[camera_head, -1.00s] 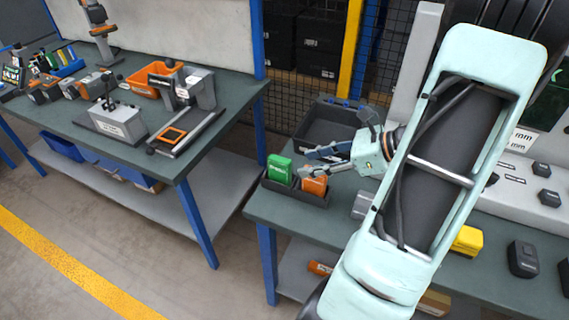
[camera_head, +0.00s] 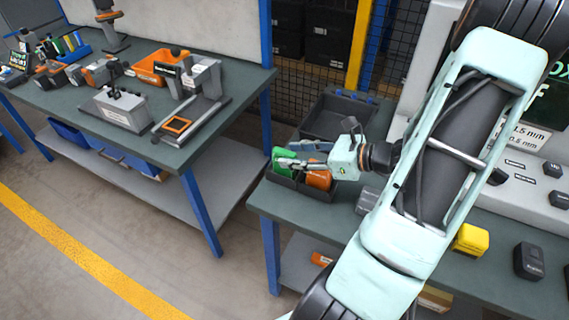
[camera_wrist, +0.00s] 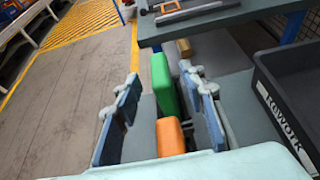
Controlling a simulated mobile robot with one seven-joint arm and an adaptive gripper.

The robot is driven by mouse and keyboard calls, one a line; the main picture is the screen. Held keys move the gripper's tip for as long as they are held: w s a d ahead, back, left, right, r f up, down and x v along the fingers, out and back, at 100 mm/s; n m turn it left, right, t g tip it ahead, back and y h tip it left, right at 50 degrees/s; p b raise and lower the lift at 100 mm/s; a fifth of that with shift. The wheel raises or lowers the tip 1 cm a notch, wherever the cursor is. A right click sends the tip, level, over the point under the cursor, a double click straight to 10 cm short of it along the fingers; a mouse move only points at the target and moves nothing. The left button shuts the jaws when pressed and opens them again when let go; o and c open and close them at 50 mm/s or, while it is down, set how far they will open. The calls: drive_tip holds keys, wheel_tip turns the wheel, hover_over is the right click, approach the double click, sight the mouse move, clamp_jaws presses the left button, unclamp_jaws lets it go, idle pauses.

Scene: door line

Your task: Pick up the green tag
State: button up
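The green tag (camera_head: 281,155) is a block standing upright in a small dark holder (camera_head: 284,183) at the left end of the near table. It also shows in the wrist view (camera_wrist: 162,82). My gripper (camera_head: 297,155) is open, with its fingers pointing at the tag and partly covering it in the head view. In the wrist view my gripper (camera_wrist: 160,90) has one finger on each side, with the green tag ahead between them, nearer the right finger. Whether a finger touches it, I cannot tell. The holder is mostly hidden in the wrist view.
An orange block (camera_head: 318,177) stands beside the green tag, under my fingers; it is close in the wrist view (camera_wrist: 170,136). A dark empty bin (camera_head: 338,117) stands behind. A yellow block (camera_head: 470,240) lies farther right. Open floor separates the other table (camera_head: 150,165).

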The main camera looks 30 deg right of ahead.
drive_tip(key=shift+x, duration=0.85)
drive_tip(key=shift+c, duration=0.4)
drive_tip(key=shift+d, duration=0.1)
clamp_jaws()
drive_tip(key=shift+r, duration=0.1)
